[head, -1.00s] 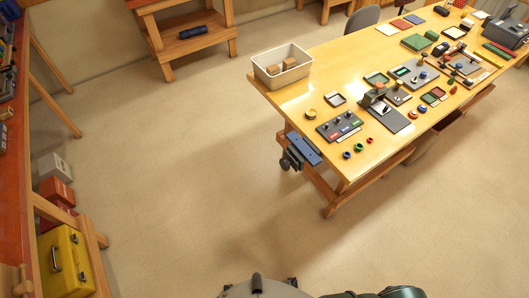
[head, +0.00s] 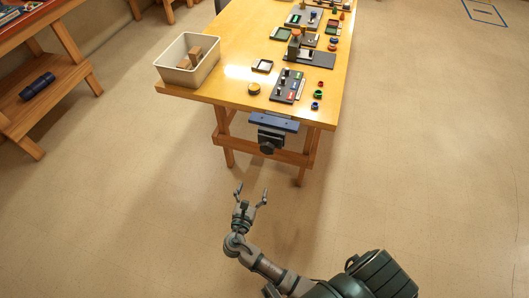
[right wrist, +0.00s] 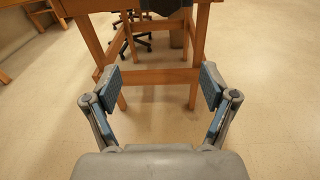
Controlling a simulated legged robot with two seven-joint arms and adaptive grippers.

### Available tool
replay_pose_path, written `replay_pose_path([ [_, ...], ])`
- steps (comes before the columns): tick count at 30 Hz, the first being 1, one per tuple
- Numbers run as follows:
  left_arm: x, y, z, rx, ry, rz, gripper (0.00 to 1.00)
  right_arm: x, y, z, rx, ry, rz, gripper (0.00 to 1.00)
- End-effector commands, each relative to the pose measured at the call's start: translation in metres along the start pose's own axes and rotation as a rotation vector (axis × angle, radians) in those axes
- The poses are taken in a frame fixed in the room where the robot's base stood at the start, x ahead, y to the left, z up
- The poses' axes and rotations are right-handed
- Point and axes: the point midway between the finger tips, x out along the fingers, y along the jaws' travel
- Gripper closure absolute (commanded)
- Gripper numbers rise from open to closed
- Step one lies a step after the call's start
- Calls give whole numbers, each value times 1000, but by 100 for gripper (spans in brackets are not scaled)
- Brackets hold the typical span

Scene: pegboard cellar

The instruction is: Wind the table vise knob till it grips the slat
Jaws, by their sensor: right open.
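The table vise (head: 272,130) is fixed to the near end of the wooden table, with a blue jaw along the table edge. Its dark round knob (head: 267,148) faces me below the jaw. I cannot make out a slat in the vise. My right gripper (head: 252,190) is open and empty, in front of the table end and apart from the knob. In the right wrist view its two fingers (right wrist: 162,87) stand wide apart with the table legs beyond. A dark part at the top edge of that view may be the vise. My left gripper is not in view.
The wooden table (head: 225,85) carries a white bin (head: 187,60) with wooden blocks at its near left corner. A dark panel with knobs (head: 288,86) and small coloured rings lie near the vise. A wooden shelf stand (head: 35,95) is at left. The floor is clear.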

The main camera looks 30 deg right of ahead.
Motion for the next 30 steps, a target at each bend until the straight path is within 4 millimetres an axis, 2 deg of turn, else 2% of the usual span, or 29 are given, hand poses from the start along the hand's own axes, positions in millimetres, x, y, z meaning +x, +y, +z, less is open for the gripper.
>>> replay_pose_path([
  [3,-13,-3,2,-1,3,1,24,-4,-2,24,-36,-68,-41,16],
  [8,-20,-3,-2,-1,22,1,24,10,-4,34,-47,-88,-55,16],
  [11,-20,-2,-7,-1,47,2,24,30,-6,35,-47,-88,-54,16],
  [21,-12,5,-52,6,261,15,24,111,-10,40,-47,-86,-53,16],
  [27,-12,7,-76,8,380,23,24,147,-11,44,-48,-86,-52,16],
  [30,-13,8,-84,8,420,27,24,158,-11,44,-48,-85,-51,16],
])
